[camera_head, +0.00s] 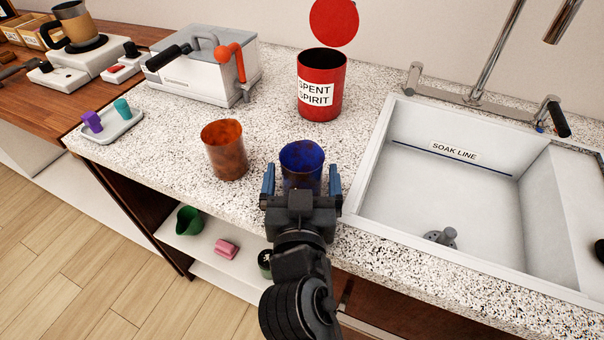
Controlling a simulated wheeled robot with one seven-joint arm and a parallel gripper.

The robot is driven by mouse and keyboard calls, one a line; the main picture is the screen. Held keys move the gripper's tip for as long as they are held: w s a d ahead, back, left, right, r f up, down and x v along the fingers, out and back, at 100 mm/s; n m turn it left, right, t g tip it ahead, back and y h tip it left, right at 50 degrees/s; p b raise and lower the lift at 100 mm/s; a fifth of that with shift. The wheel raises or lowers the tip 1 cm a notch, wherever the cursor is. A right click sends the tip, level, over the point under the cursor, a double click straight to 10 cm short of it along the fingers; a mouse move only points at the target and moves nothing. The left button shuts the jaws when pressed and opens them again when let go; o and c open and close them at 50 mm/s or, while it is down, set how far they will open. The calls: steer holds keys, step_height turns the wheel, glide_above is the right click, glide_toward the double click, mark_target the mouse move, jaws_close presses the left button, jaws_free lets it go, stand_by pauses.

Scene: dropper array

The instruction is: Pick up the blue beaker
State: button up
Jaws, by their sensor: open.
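The blue beaker (301,157) stands upright on the speckled counter, with brownish stains on its wall. My gripper (301,183) is open, with one blue finger on each side of the beaker. The gripper body hides the beaker's lower part. I cannot tell whether the fingers touch it. An orange-brown beaker (226,152) stands upright to the left, apart from my gripper.
A red "SPENT SPIRIT" can (321,88) stands behind the beaker. A sink (372,165) lies to the right. A white box with an orange handle (205,72) and a tray (112,128) are at the left. Counter between the beakers and can is clear.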

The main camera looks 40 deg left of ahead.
steer(key=shift+c, duration=0.2)
steer(key=c, duration=1)
steer(key=shift+c, duration=0.6)
steer(key=shift+r, duration=0.2)
